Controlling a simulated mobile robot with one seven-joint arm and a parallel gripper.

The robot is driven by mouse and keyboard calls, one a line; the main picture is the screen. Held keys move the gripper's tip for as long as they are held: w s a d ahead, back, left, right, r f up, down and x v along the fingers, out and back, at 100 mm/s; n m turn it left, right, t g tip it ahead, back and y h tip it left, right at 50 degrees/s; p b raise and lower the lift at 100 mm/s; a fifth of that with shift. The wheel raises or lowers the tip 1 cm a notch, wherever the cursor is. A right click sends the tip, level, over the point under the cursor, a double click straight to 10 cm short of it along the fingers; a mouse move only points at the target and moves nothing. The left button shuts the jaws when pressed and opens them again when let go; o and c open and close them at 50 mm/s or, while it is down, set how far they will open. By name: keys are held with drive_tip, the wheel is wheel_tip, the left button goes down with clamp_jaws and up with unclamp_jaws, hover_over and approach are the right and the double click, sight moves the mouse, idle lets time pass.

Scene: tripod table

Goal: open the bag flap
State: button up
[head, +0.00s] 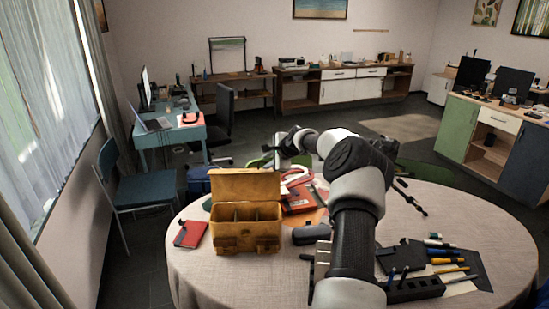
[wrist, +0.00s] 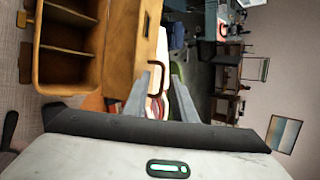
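The tan bag (head: 246,232) stands upright on the round table, its divided inside showing. Its flap (head: 245,186) stands raised at the back edge, tilted up away from the opening. In the wrist view the bag body (wrist: 66,50) is at the upper left, with its compartments showing, and the flap (wrist: 125,45) is beside it. A brown handle loop (wrist: 161,70) shows at the flap's far side. My gripper (wrist: 161,82) is open, its two grey fingers apart with nothing visibly clamped. In the head view it is behind and right of the flap, its fingertips hard to make out.
The round table (head: 440,220) also holds a red notebook (head: 190,234) left of the bag, red items (head: 300,200) to its right, and pens with a black organizer (head: 415,289) at the front right. A blue chair (head: 148,190) stands at the left.

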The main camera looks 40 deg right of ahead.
drive_tip(key=b+v, duration=0.2)
drive_tip(key=v, duration=1.5)
